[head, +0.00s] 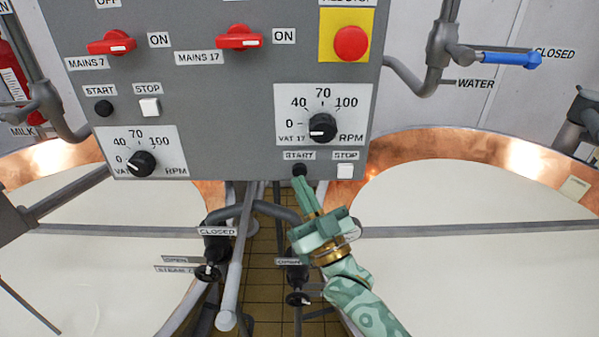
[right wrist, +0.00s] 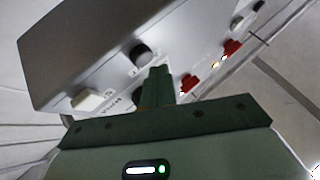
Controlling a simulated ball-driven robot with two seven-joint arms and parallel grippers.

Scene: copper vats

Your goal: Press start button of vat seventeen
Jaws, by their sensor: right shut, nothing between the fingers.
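The black start button (head: 299,168) of vat seventeen sits low on the grey panel (head: 215,90), under its START label and left of the white stop button (head: 345,171). The dial above (head: 322,127) is marked VAT 17. My green right gripper (head: 303,180) is shut and empty, its fingertips at the start button's lower edge; I cannot tell whether they touch it. My left gripper is not in view.
A second start button (head: 104,108), stop button (head: 149,107) and dial (head: 141,163) are on the panel's left. Red mains switches (head: 239,37) and a red all-stop button (head: 351,43) are higher up. Copper vats (head: 470,145) stand both sides; pipes and black valves (head: 298,275) lie below.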

